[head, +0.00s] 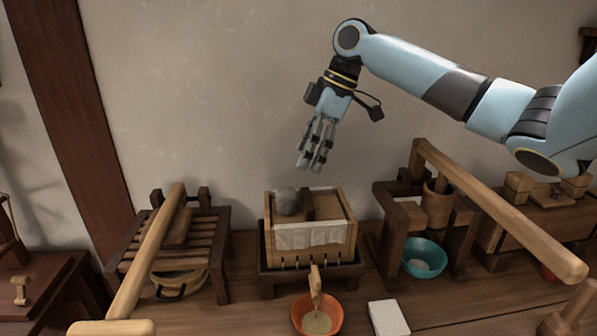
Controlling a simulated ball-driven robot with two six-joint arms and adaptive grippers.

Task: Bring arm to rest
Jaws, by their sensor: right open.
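My right arm comes in from the right, high over the bench. Its right gripper (312,157) hangs in the air above a wooden box press, fingers pointing down and slightly left. The gripper is open and holds nothing that I can see. It is apart from everything below it. My left gripper is not in view.
Below stands the wooden box press (349,243) with a grey stone (287,201) on top. In front are an orange bowl (333,312) and a white block (388,318). A teal bowl (423,245) sits under a wooden lever frame at right. A slatted rack (205,233) stands left.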

